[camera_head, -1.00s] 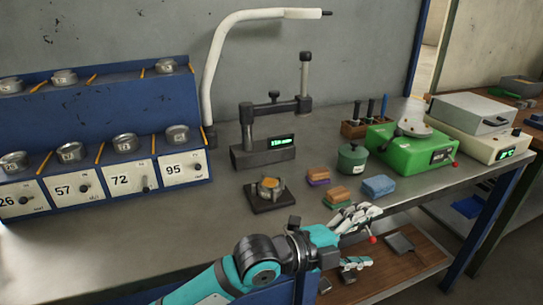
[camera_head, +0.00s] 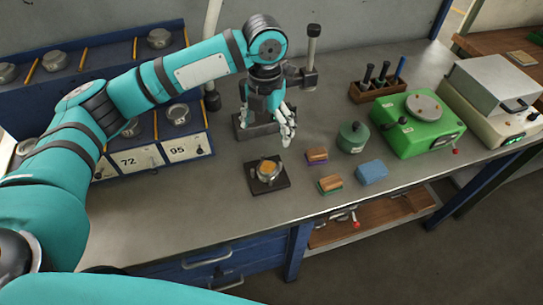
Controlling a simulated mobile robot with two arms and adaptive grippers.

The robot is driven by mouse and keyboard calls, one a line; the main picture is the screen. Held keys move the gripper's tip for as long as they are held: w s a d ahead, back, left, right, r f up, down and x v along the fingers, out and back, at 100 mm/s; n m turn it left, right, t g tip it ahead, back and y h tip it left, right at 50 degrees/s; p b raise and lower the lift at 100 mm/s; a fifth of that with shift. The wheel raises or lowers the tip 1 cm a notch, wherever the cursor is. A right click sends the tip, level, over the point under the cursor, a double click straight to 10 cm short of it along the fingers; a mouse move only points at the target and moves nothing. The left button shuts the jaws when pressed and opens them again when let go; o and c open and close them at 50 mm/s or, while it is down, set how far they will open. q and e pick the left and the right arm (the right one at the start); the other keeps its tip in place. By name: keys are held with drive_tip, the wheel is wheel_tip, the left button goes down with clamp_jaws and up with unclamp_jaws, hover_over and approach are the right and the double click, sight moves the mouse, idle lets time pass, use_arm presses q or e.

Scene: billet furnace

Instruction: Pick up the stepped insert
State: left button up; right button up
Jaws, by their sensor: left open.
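I cannot tell for sure which thing is the stepped insert. A round metal piece with an orange centre (camera_head: 267,170) sits on a dark square plate (camera_head: 284,182) on the bench, and it may be the insert. My left gripper (camera_head: 288,138) hangs above the bench, behind that piece and slightly right of it in the picture, fingers pointing down. It is open, with nothing seen between its fingers. My left arm hides part of the blue rack and the measuring stand (camera_head: 256,133). My right gripper is not in view.
Orange-brown blocks (camera_head: 317,153) (camera_head: 330,182), a blue block (camera_head: 372,172) and a green lidded pot (camera_head: 352,137) stand to the right. Farther right are a green machine (camera_head: 420,130) and a white-grey box unit (camera_head: 495,85). The blue rack (camera_head: 185,148) is left. The front left bench is clear.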

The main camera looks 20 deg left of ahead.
use_arm(q)
wheel_tip(320, 180, down, 3)
drive_tip(key=s+p, duration=0.1)
drive_tip(key=s, duration=0.1)
drive_tip(key=p, duration=0.1)
hover_over(268, 167)
drive_tip(key=f, duration=0.6)
drive_tip(key=shift+a+f, duration=0.25)
drive_tip(key=shift+f, duration=0.1)
drive_tip(key=shift+s+f, duration=0.1)
drive_tip(key=shift+s+d+f+p, duration=0.1)
drive_tip(key=shift+s+f+p, duration=0.05)
drive_tip(key=shift+p, duration=0.15)
drive_tip(key=f+p, duration=0.1)
drive_tip(key=f, duration=0.1)
drive_tip(key=f+p, duration=0.1)
drive_tip(key=f, duration=0.1)
drive_tip(key=shift+w+d+f, duration=0.1)
drive_tip(key=shift+w+f, duration=0.1)
drive_tip(key=shift+f, duration=0.3)
drive_tip(key=c, duration=1.7)
drive_tip(key=shift+r, duration=0.1)
clamp_jaws()
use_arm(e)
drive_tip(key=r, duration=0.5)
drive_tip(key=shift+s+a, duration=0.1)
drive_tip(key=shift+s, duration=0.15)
